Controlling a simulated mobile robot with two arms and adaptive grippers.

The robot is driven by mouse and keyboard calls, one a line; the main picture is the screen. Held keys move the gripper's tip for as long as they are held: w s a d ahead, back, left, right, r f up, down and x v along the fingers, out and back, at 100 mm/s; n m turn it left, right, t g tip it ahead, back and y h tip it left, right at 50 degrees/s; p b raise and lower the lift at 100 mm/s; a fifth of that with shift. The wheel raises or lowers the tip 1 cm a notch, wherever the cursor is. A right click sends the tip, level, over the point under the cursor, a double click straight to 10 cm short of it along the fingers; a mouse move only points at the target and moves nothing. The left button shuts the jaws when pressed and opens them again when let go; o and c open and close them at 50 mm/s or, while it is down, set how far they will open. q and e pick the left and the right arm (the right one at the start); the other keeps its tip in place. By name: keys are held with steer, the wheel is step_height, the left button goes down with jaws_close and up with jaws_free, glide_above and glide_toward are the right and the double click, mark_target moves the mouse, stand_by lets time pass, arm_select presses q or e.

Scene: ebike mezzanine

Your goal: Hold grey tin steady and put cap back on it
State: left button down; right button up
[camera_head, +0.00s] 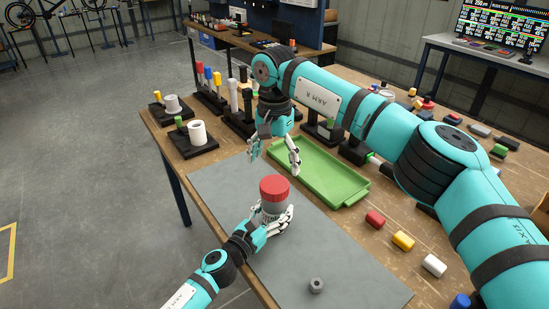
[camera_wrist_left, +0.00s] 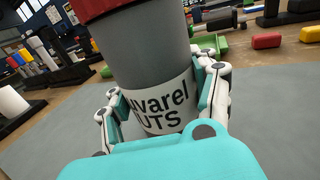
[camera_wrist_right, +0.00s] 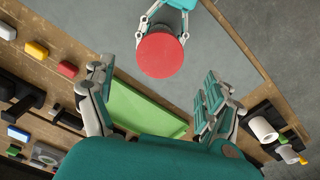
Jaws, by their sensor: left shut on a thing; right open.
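The grey tin (camera_head: 268,209) stands upright on the grey mat (camera_head: 215,190), with the red cap (camera_head: 274,187) sitting on its top. In the left wrist view the tin (camera_wrist_left: 152,75) fills the middle, its printed label facing me. My left gripper (camera_head: 275,218) is shut around the tin's body. My right gripper (camera_head: 273,157) is open and empty, above and behind the tin near the tray's left edge. In the right wrist view the cap (camera_wrist_right: 160,55) shows from above, beyond the open fingers and apart from them. Whether the cap is fully seated cannot be told.
A green tray (camera_head: 340,187) lies behind the mat. A small grey ring-like part (camera_head: 316,286) lies on the mat's front. Red, yellow and white blocks (camera_head: 403,240) lie on the right. White rolls (camera_head: 197,132) and tool stands occupy the back left.

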mark_target(275, 184)
steer(key=shift+f, duration=3.95)
